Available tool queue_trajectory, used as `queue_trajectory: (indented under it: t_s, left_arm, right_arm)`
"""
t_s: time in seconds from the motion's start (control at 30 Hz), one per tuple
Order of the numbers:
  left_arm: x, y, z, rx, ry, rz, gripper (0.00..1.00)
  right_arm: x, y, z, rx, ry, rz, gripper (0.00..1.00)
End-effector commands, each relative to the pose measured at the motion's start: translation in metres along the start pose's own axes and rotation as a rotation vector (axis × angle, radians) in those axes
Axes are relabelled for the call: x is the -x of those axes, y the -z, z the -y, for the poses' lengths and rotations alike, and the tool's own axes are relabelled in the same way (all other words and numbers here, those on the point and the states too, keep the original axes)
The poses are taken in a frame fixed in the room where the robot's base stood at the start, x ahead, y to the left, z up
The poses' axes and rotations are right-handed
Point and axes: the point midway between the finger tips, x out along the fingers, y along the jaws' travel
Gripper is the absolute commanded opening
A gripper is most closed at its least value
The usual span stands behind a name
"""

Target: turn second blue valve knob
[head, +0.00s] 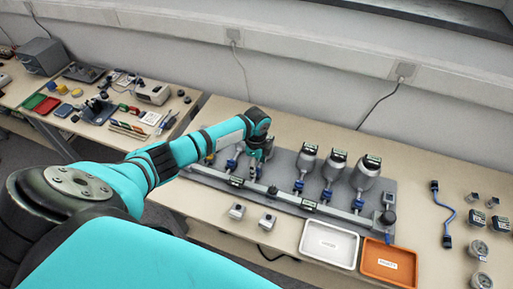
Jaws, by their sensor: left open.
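A grey board (284,190) on the bench carries a row of grey instruments (333,167) with dark tops above a long metal pipe (320,207). Small blue valve knobs show below them, one at the left (232,163) and others farther right (298,186), (326,195), (357,204). My left arm reaches in from the left. My left gripper (257,158) is open and points down over the left part of the row, close to the second valve position. The gripper hides most of that valve, and I cannot tell whether it touches the knob. My right gripper is out of view.
A white tray (329,257) and an orange tray (389,280) stand at the bench front. Two small grey blocks (237,211) lie in front of the board. A wall runs behind.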

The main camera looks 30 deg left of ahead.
Motion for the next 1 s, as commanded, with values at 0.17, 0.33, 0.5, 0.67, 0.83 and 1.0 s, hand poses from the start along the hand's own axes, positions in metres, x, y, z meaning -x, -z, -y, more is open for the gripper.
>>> queue_trajectory:
  t_s: [0.17, 0.33, 0.5, 0.67, 0.83, 1.0]
  left_arm:
    - [0.038, -0.001, 0.001, -0.002, 0.006, 0.0, 0.53]
    - [0.073, 0.0, 0.001, -0.001, 0.005, -0.001, 0.53]
    - [0.097, 0.0, 0.001, 0.0, 0.004, -0.001, 0.53]
    - [0.105, 0.0, 0.001, 0.0, 0.002, 0.0, 0.53]
    - [0.105, 0.0, 0.001, 0.001, 0.002, 0.0, 0.53]
    - [0.105, 0.0, 0.001, 0.001, 0.002, 0.0, 0.53]
  right_arm:
    - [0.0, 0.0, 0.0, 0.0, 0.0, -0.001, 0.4]
    - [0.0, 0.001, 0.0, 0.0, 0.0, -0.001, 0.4]
    - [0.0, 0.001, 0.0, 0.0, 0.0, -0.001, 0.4]
    - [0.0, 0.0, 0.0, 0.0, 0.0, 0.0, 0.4]
    - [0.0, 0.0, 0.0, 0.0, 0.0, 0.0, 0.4]
    - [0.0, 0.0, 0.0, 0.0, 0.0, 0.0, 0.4]
